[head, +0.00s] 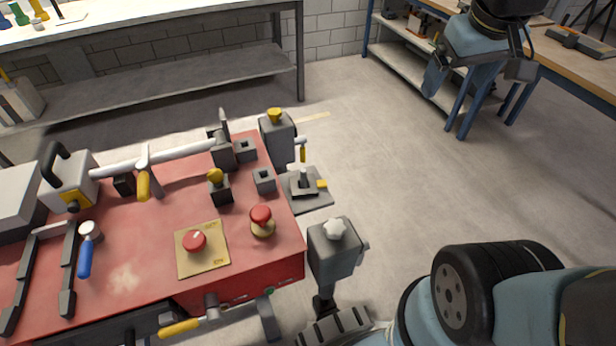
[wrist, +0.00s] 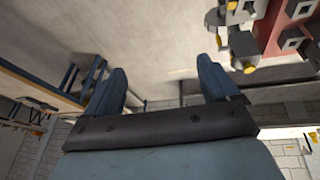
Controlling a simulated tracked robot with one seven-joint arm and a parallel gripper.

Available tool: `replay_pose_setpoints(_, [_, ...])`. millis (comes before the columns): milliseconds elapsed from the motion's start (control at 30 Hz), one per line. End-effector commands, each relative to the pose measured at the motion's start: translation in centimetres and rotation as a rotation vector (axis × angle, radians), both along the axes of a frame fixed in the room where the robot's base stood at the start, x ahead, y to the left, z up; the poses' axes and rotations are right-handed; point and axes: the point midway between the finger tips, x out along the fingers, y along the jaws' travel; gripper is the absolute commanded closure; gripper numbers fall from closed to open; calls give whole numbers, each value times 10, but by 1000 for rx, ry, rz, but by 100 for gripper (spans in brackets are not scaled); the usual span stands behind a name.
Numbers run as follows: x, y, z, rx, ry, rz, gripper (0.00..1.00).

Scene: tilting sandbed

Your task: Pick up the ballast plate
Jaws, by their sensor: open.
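My gripper (head: 437,78) is raised at the upper right of the head view, well away from the red bench. No thing is clearly marked as the ballast plate. A flat dark grey plate (head: 312,201) with a short upright post and a yellow piece sits beside the red bench's right edge; I cannot tell whether it is the ballast plate. My gripper is not touching it.
The red bench (head: 140,225) carries a red button on a yellow panel (head: 215,262), a red knob (head: 261,217), grey sockets and a blue-handled tool (head: 85,262). Grey posts stand along its right side. A wooden workbench (head: 575,65) is at the right. The floor between is clear.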

Motion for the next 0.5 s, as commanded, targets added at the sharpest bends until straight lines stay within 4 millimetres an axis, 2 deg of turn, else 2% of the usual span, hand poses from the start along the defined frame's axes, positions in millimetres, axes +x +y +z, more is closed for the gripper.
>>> replay_pose_setpoints(33, [8, 9, -6, -27, 30, 53, 7])
replay_pose_setpoints(100, [18, 20, -12, -65, 63, 124, 0])
replay_pose_setpoints(500, [61, 98, -60, -272, 236, 551, 0])
